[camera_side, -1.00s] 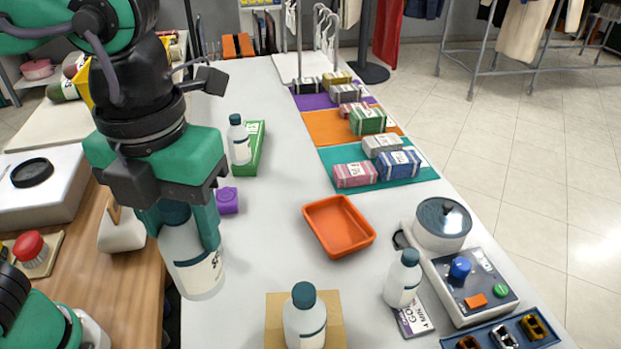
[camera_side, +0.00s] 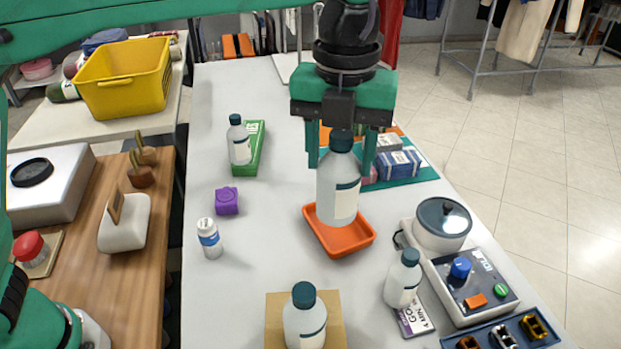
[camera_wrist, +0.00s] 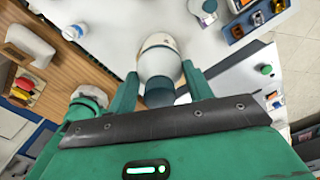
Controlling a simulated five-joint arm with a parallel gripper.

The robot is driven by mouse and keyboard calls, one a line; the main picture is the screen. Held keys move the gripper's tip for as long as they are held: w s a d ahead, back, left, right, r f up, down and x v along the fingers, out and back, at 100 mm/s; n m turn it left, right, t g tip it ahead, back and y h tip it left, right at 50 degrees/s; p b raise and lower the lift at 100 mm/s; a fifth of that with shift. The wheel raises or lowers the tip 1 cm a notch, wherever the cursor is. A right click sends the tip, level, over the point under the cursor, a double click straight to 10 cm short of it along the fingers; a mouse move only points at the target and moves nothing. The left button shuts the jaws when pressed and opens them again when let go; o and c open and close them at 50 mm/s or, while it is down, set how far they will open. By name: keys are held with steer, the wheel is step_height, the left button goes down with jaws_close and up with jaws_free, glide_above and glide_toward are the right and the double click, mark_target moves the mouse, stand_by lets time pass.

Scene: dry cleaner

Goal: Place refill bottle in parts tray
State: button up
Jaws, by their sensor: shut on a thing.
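The refill bottle (camera_side: 339,190), white with a dark teal cap and a pale label, is upright between the fingers of my gripper (camera_side: 341,163) in the side view. My gripper is shut on it near the cap. In the wrist view the bottle (camera_wrist: 160,58) shows between the two green fingers (camera_wrist: 160,82). The parts tray (camera_side: 345,245) is a shallow orange tray on the white table. The bottle covers its middle in the side view; its base appears over the tray, but any gap is hard to judge.
Similar bottles stand on a tan pad (camera_side: 275,320), beside the grey machine (camera_side: 465,265), and on a green box (camera_side: 252,160). A small white bottle (camera_side: 209,240) and a purple block (camera_side: 227,201) stand left. Boxes on a teal mat (camera_side: 415,178) lie behind the tray.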

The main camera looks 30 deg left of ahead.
steer(key=shift+w+f, duration=0.8)
steer(key=shift+w, duration=1.7)
step_height(320, 180, down, 11)
steer(key=w+a+f, duration=0.5)
steer(key=w+f, duration=0.2)
steer(key=w, duration=0.3)
steer(key=shift+a, duration=0.15)
steer(key=shift+s+f, duration=0.1)
steer(key=shift+f, duration=1.9)
steer(key=shift+f, duration=0.1)
steer(key=o, duration=1.5)
steer(key=shift+c, duration=0.2)
